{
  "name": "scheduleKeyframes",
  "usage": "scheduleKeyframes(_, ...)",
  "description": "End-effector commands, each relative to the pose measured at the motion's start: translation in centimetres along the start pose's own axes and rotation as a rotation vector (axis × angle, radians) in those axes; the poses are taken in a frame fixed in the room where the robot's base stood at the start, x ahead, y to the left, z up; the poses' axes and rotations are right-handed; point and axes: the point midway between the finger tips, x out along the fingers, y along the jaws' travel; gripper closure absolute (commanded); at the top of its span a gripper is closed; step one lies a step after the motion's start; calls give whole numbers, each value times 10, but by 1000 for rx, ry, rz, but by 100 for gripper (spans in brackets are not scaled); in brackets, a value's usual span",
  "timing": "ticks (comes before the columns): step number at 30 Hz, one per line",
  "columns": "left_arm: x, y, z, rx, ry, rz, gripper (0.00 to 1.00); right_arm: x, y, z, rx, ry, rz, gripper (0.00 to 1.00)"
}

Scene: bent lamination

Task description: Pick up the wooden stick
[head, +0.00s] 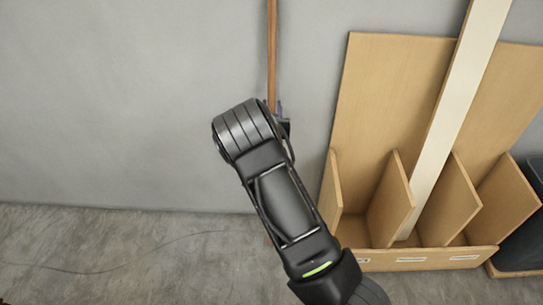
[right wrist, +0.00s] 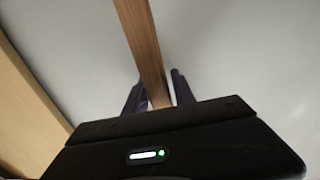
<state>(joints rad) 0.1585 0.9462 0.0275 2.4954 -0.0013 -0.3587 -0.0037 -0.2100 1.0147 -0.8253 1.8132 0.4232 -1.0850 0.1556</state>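The wooden stick (head: 271,50) is a thin brown bar standing nearly upright by the grey wall in the head view. My right arm hides its middle part. My right gripper (head: 282,115) is at the stick, mostly hidden behind my own wrist in the head view. In the right wrist view the stick (right wrist: 144,45) runs down between the two dark fingers of the right gripper (right wrist: 158,88). The fingers are on both sides of it with narrow gaps showing, so they look open around it. My left gripper is not in view.
A wooden rack (head: 410,258) with upright dividers stands at the right, a pale board (head: 455,100) leaning in it. A dark bin (head: 520,235) is at the far right edge. The concrete floor (head: 110,255) at the left is clear except for a thin dark line.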

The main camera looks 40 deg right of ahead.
Motion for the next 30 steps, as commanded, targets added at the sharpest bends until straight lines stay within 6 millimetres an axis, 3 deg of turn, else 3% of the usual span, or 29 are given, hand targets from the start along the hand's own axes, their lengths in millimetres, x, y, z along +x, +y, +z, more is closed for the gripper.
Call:
scheduleKeyframes(11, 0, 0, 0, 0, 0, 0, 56, 0, 0, 0, 0, 0, 0, 100)
scheduleKeyframes(30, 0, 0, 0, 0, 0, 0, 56, 0, 0, -1, 1, 3, 0, 100)
